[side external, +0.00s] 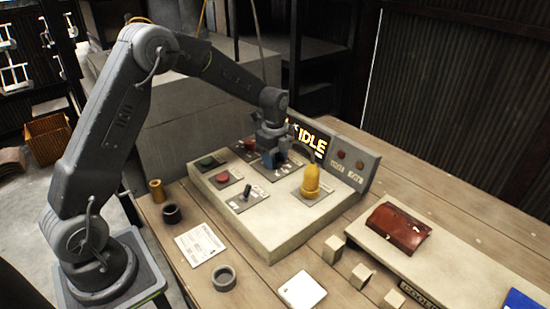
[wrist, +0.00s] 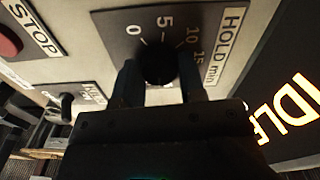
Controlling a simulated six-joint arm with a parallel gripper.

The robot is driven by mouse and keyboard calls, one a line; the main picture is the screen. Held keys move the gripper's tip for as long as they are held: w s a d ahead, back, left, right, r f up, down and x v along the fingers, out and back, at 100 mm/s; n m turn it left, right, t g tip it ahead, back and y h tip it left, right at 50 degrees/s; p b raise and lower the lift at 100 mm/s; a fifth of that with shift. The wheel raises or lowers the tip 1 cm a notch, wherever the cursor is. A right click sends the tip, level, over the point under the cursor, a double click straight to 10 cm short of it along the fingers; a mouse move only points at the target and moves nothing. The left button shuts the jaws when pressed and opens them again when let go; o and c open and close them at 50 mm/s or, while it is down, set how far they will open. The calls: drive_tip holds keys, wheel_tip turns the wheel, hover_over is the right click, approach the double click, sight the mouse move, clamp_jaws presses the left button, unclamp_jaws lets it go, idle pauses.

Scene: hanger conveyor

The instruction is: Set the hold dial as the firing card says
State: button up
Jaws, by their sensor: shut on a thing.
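The hold dial (wrist: 158,68) is a dark round knob on a dark plate marked 0, 5, 10, 15 and "HOLD min" in the wrist view. My gripper (wrist: 160,85) is shut on it, with one blue-grey finger on each side. In the side view my gripper (side external: 272,155) reaches down onto the console and hides the dial. The dial's pointer cannot be made out. A white printed card (side external: 201,243) lies on the table left of the console; its text is too small to read.
The console (side external: 270,225) carries red and green buttons, a small lever (side external: 246,193) and a yellow domed part (side external: 311,182). Its display (side external: 312,138) reads IDLE. A red-brown case (side external: 398,227), small blocks and a white square (side external: 302,291) lie nearby.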

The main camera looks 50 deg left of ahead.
drive_tip(key=shift+m, duration=2)
drive_tip(key=o, duration=0.9)
drive_tip(key=shift+o, duration=0.2)
wheel_tip(320, 180, up, 14)
drive_tip(key=shift+f, duration=0.1)
